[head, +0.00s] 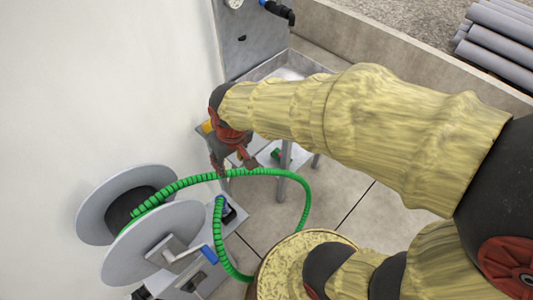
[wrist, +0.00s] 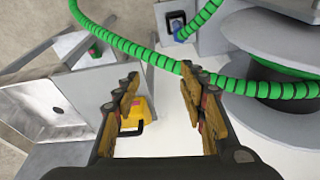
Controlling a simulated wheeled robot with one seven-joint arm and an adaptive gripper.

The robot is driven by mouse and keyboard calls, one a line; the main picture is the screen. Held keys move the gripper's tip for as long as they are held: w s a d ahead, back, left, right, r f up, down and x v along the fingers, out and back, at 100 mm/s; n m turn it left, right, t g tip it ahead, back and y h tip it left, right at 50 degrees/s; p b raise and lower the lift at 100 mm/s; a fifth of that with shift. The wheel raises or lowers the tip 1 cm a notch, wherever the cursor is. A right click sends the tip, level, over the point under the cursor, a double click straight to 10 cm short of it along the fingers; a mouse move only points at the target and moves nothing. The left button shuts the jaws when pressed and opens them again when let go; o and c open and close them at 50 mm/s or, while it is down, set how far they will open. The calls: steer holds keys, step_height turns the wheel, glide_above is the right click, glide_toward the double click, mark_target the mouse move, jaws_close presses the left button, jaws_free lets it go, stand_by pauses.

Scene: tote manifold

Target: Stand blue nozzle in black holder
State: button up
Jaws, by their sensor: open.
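The blue nozzle (wrist: 181,34) is at the free end of the green hose (wrist: 130,47). It sits at the black holder (wrist: 177,19), overlapping its opening; I cannot tell how deep it is seated. In the head view the nozzle (head: 219,201) and holder (head: 230,213) show beside the reel, with the hose end upright above the holder. My gripper (head: 236,168) is open and empty, up and to the right of the holder in the head view. In the wrist view its fingers (wrist: 160,80) are spread, with the hose running past just beyond their tips.
The grey hose reel (head: 165,240) stands at the left by the white wall, with a blue-handled crank. A steel basin (wrist: 45,108) on legs is nearby. A yellow object (wrist: 138,112) lies below my fingers. The hose loops over the tiled floor, partly hidden by my arm.

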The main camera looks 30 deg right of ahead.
steer(key=s+d+r+m+t, duration=0.1)
steer(key=s+d+r+t, duration=0.2)
steer(key=s+d+r, duration=0.3)
steer(key=s+r, duration=0.4)
steer(key=r, duration=0.2)
steer(key=shift+s+r+m, duration=0.15)
steer(key=shift+s+m, duration=0.15)
steer(key=shift+m, duration=0.1)
